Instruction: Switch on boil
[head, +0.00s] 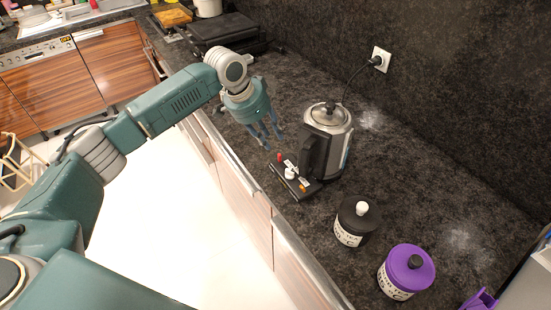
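A silver and black electric kettle (326,142) stands upright on the dark counter, its black handle facing left. In front of it is a small black control panel (291,183) with a red part (280,157), a white knob (290,173) and an orange part (304,187). The labels on the panel are too small to read. My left gripper (270,142) is above the counter, left of the kettle and just behind the panel, fingers pointing down. The fingers look apart with nothing between them. My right gripper is not in view.
A black jar (354,224) and a purple-lidded jar (406,271) stand right of the panel near the counter's front. The kettle's cord runs to a wall socket (381,60). A black appliance (222,32) sits behind my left gripper. The counter right of the kettle is clear.

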